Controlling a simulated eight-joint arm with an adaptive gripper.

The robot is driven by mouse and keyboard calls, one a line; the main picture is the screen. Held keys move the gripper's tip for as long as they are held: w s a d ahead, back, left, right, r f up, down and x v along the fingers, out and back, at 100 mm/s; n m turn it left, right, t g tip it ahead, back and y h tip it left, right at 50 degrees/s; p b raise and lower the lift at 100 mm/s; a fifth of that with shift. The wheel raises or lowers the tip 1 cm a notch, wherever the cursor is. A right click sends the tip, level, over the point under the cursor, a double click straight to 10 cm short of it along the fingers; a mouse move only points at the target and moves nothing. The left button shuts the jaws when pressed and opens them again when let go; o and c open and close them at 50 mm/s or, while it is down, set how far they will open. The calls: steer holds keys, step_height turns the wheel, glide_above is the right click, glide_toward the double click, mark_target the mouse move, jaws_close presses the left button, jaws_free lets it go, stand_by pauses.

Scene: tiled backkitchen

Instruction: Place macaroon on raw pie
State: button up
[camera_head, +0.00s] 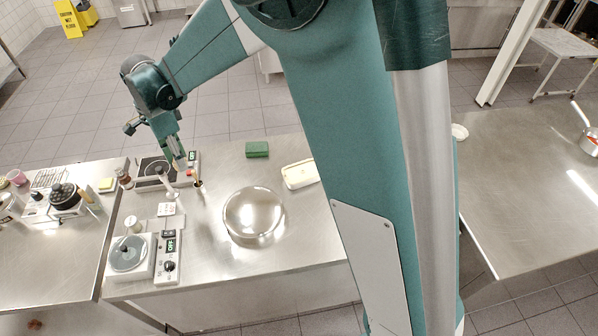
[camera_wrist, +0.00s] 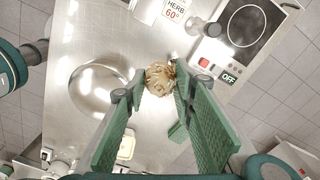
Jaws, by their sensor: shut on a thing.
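My gripper (camera_head: 178,160) is over the left back part of the middle steel counter, close to the small hot plate. In the wrist view my gripper's green fingers (camera_wrist: 160,86) are on both sides of a tan, ridged, roundish lump, the macaroon (camera_wrist: 160,77). They are shut on it. In the head view the macaroon is too small or hidden to make out at the fingertips. I cannot clearly identify a raw pie in either view.
A shiny round bowl (camera_head: 254,215) stands mid-counter. Bare steel lies around the bowl.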

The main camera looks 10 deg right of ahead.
steer(key=w+d+m, duration=0.2)
steer(key=d, duration=0.9)
steer(key=w+d+m, duration=0.1)
steer(key=w+d, duration=0.2)
steer(key=d, duration=0.7)
steer(key=m, duration=0.4)
glide_above(303, 171)
steer(key=shift+n, duration=0.3)
steer(key=shift+s+f, duration=0.1)
steer(key=shift+f, duration=2.5)
steer(key=shift+f, duration=2.9)
steer(key=shift+f+p, duration=0.3)
steer(key=shift+f, duration=1.8)
steer(key=shift+f, duration=0.15)
